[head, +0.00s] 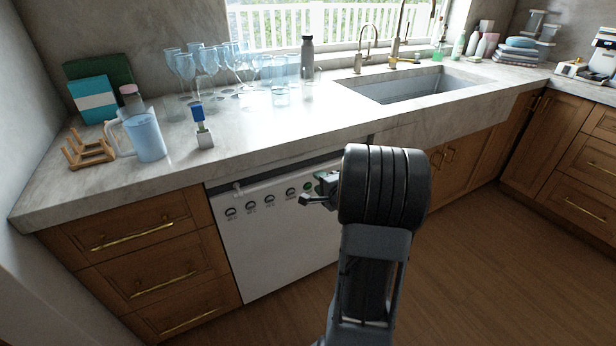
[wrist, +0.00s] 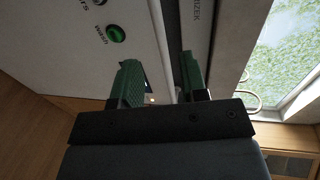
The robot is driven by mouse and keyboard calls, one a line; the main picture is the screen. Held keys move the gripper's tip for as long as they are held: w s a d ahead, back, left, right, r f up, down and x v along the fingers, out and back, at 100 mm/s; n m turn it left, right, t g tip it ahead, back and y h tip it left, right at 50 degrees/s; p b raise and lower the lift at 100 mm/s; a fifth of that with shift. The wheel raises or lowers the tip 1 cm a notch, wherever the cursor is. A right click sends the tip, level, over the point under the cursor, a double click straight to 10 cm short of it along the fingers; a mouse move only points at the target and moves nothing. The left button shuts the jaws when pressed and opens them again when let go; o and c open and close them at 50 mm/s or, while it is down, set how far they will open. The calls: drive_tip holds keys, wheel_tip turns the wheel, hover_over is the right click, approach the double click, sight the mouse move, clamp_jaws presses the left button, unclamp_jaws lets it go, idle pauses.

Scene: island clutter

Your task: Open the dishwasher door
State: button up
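The dishwasher is the white front (head: 275,245) under the counter, with a row of round dials and a pale bar (head: 262,180) along its top. Its door looks closed and upright. My gripper (head: 314,190) is at the upper right of this front, partly hidden behind my arm. In the wrist view my gripper (wrist: 158,70) is open, with two green fingers apart. One finger lies over the white front (wrist: 70,50) near a green button; the other is by the dark gap at its top edge. I cannot tell whether either finger touches.
Above is the marble counter (head: 240,150) with glasses (head: 210,62), a blue pitcher (head: 148,138) and a wooden rack (head: 88,150). Wooden drawers (head: 140,250) stand left of the dishwasher, cabinets (head: 465,155) right. The wooden floor (head: 500,270) at right is clear.

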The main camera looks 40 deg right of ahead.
sight(308, 173)
drive_tip(key=b+x, duration=0.1)
drive_tip(key=x, duration=0.7)
drive_tip(key=shift+w, duration=0.15)
drive_tip(key=shift+c, duration=0.4)
clamp_jaws()
